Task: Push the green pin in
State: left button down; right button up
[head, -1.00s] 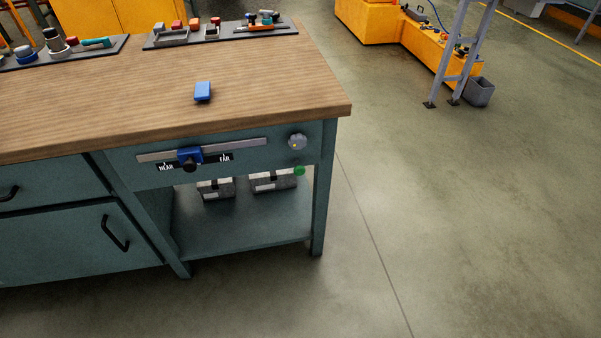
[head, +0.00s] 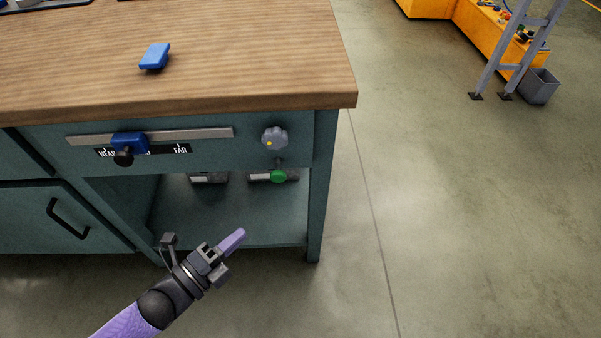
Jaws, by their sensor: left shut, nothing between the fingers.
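The green pin (head: 278,176) is a small round green knob under the front apron of the workbench, near its right leg. My left gripper (head: 232,241) comes in from the lower left, with purple fingers shut and empty, pointing up and to the right. In the picture it is below and left of the green pin, apart from it. My right gripper is not in view.
A blue slider (head: 130,143) with a black knob rides a metal rail (head: 205,133) between NEAR and FAR labels. A blue block (head: 155,56) lies on the wooden top. Grey boxes rest on the lower shelf (head: 235,222).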

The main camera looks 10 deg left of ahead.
pick_arm(q)
jog(key=b, duration=0.5)
send_near(283, 179)
jog(key=x, duration=0.6)
jog(key=shift+w+d+f, duration=0.1)
jog(key=shift+w+d, duration=0.1)
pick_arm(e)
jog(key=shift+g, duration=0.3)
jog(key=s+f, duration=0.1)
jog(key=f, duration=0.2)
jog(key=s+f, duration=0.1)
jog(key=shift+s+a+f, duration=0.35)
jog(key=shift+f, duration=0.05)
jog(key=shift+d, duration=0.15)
